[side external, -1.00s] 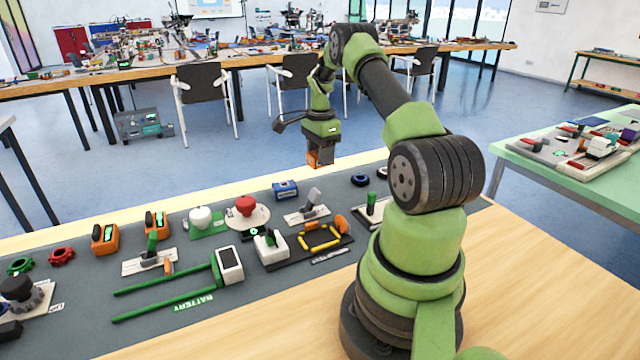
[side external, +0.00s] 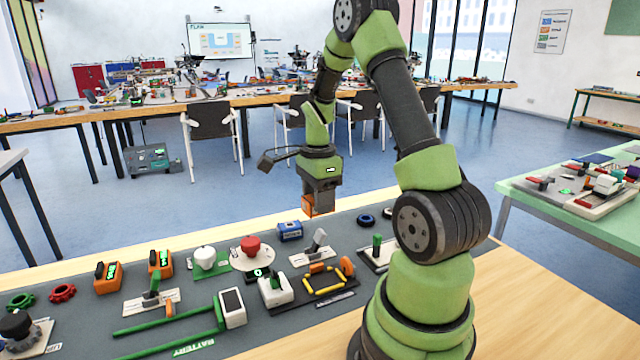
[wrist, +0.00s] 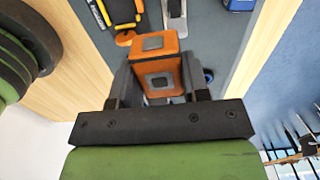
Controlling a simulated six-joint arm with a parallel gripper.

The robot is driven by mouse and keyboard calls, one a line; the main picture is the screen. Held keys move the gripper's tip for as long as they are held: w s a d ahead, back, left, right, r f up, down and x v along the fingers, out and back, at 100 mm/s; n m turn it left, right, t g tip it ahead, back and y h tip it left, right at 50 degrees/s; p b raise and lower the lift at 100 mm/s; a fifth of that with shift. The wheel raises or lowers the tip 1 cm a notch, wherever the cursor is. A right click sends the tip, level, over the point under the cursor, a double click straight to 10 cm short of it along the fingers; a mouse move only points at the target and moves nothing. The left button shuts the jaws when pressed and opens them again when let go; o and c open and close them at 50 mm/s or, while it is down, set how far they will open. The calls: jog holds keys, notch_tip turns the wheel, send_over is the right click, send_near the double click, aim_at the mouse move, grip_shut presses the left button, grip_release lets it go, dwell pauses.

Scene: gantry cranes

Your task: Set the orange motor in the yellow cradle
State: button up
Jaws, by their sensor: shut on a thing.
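My gripper (side external: 318,196) is shut on the orange motor (side external: 318,207), a boxy orange block with grey square faces. In the wrist view the motor (wrist: 158,72) sits between the two fingers (wrist: 157,85). It hangs in the air near the back edge of the bench, behind the blue block. The yellow cradle (side external: 327,289), yellow bars on a black base, lies on the grey mat nearer the camera, with an orange knob at its back right. In the wrist view part of the cradle (wrist: 101,12) shows at the top left. The motor and cradle are apart.
A blue block (side external: 290,231) and a grey lever on a white plate (side external: 318,243) stand behind the cradle. A white-and-grey switch (side external: 274,291) is left of it, and a green-handled plate (side external: 377,250) is to its right. Several other parts crowd the mat leftward.

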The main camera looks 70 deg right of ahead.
send_over(323, 281)
jog(key=shift+s+a+f, duration=0.1)
jog(key=shift+s+f, duration=0.05)
jog(key=shift+f, duration=5.35)
jog(key=shift+f, duration=0.75)
jog(key=o, duration=1)
jog(key=shift+c, duration=0.2)
jog(key=shift+r, duration=0.15)
jog(key=shift+d+r, duration=0.2)
jog(key=shift+r, duration=0.5)
jog(key=shift+a+r, duration=0.15)
jog(key=shift+r, duration=2.55)
